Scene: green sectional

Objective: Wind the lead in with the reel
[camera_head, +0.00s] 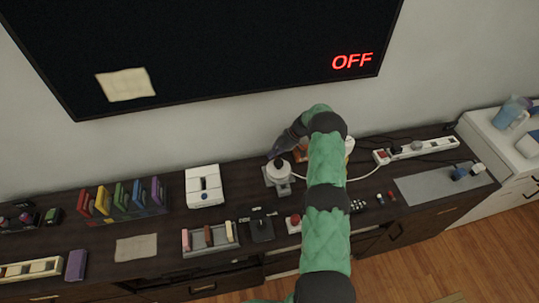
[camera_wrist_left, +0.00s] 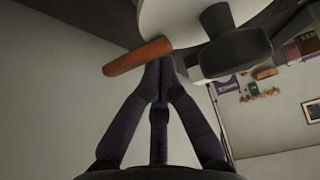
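The white reel (camera_head: 279,170) stands on a grey base on the dark sideboard. A white lead (camera_head: 335,180) runs from it rightward, curving up to the white power strip (camera_head: 430,147). A white rounded body (camera_wrist_left: 180,22) and black parts are close beyond; I cannot tell which object these are. My right gripper is not in view.
A white box-shaped device (camera_head: 203,187) is left of the reel, with a black stand (camera_head: 259,225) and red button (camera_head: 294,222) in front. Coloured upright books (camera_head: 121,200) stand farther left. A grey mat (camera_head: 428,186) lies right. The dark screen (camera_head: 210,50) hangs behind.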

